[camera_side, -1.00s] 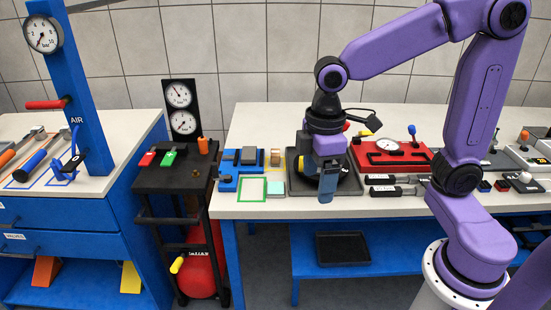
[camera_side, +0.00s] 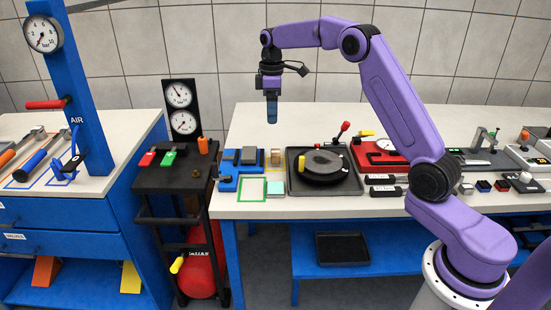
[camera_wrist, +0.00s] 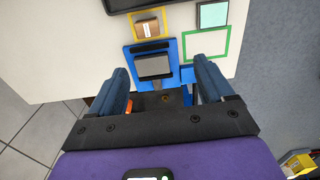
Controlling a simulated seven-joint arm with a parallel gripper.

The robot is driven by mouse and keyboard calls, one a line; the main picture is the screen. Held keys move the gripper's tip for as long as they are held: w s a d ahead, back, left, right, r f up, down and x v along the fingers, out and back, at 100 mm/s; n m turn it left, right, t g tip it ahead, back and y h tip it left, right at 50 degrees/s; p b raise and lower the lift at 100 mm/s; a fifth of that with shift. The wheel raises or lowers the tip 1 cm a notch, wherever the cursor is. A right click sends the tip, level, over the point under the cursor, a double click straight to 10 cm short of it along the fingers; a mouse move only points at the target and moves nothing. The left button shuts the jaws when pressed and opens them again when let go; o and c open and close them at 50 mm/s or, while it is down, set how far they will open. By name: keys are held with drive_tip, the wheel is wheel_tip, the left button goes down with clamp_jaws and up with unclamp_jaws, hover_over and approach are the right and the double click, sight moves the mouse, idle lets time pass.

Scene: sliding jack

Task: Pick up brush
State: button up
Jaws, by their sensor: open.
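A small tan block (camera_side: 275,157) sits in a yellow outline at the bench's left part. It may be the brush, but its bristles are too small to make out. In the wrist view the tan block (camera_wrist: 147,27) lies at the top, beyond the fingers. My gripper (camera_side: 272,118) points down, high above the bench's left part, apart from everything. In the wrist view my gripper (camera_wrist: 161,72) has its two blue fingers wide apart with nothing held between them.
A blue fixture (camera_side: 228,184) with a dark grey block (camera_side: 249,155) stands left of the tan block. A green frame (camera_side: 239,190) and mint block (camera_side: 276,188) lie in front. A black tray (camera_side: 294,184) holding a round dark disc (camera_side: 322,160) is at right.

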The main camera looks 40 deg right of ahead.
sight(275, 152)
drive_tip(key=f, duration=0.6)
drive_tip(key=d+f, duration=0.1)
drive_tip(key=f, duration=0.5)
drive_tip(key=w+d+f, duration=0.1)
drive_tip(key=f, duration=0.5)
drive_tip(key=shift+d, duration=0.25)
drive_tip(key=c, duration=1)
